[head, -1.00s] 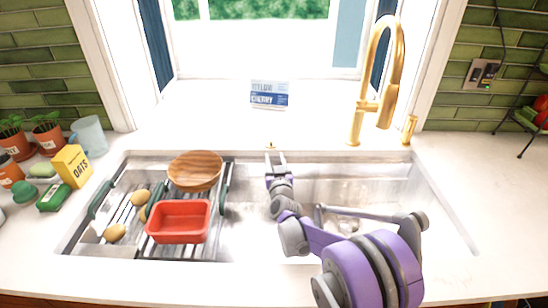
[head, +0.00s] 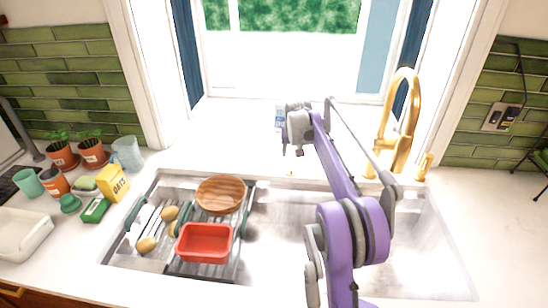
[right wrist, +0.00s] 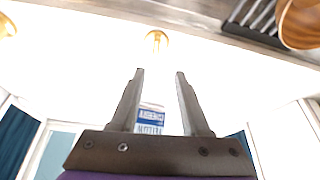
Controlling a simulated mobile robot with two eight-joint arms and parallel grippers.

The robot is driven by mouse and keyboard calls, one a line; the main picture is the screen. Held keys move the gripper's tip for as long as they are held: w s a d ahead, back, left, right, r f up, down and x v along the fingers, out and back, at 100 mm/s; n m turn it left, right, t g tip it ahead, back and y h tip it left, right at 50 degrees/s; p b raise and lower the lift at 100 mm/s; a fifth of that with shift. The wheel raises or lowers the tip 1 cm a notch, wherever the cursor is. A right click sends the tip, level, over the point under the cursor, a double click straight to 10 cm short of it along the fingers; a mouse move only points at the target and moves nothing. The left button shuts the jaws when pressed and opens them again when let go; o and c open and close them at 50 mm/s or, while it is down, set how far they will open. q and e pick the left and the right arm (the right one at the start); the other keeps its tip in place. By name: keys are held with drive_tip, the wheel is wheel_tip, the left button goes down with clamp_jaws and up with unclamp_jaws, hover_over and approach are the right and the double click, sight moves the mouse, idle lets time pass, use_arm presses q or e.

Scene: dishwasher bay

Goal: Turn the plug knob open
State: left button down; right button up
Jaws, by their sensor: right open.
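The plug knob, a small gold knob (head: 290,173), stands on the white counter just behind the sink's back edge. In the right wrist view the gold knob (right wrist: 157,40) shows beyond the fingertips, about midway between their lines. My right gripper (head: 292,150) is above the counter behind the sink, fingers pointing down toward the knob. It also shows in the right wrist view (right wrist: 160,72), with its two fingers apart and nothing between them; the knob is not touched. My left gripper is not in view.
The gold faucet (head: 400,125) stands right of the knob. A blue and white card (head: 280,117) is behind my gripper by the window. The sink (head: 275,225) holds a rack with a red tub (head: 204,242) and a wooden bowl (head: 220,195) at left.

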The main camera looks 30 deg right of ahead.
sight(291, 167)
drive_tip(key=shift+g, duration=0.3)
drive_tip(key=x, duration=1)
drive_tip(key=shift+s+d+f, duration=0.1)
drive_tip(key=shift+s+d, duration=0.1)
clamp_jaws()
